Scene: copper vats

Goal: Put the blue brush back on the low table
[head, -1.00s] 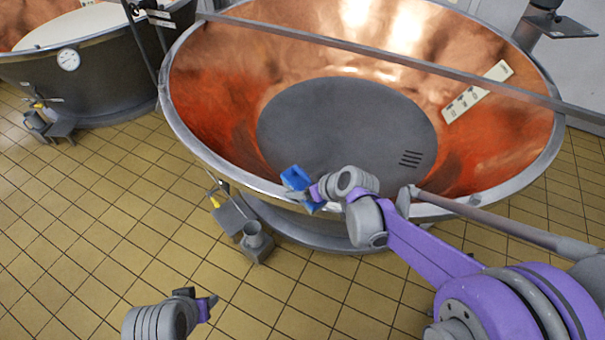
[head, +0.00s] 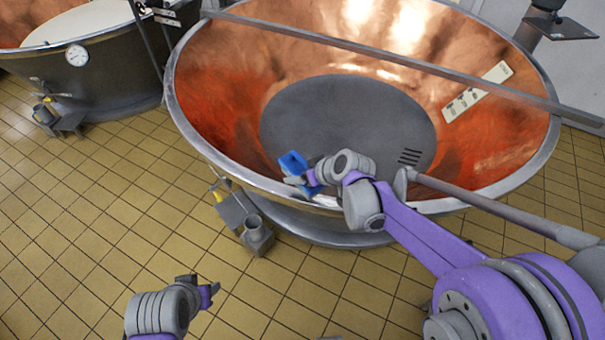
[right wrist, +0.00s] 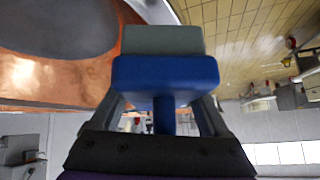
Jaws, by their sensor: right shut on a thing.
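The blue brush (head: 292,163) is at the near rim of the big copper vat (head: 220,90) in the head view, overlapping the rim and the vat's inside. My right gripper (head: 309,180) is shut on it. In the right wrist view the blue brush (right wrist: 165,75) has a blue block, a grey bristle face and a short blue handle between the fingers of my right gripper (right wrist: 162,108). My left gripper (head: 208,291) is low in the head view, over the floor and apart from everything; its finger gap is unclear. I cannot pick out the low table in either view.
A metal bar (head: 400,60) crosses above the vat. A second vat (head: 95,80) with a dial stands at the far left. A small grey fixture (head: 243,220) stands by the vat's near left foot. The tiled floor (head: 90,220) on the left is mostly clear.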

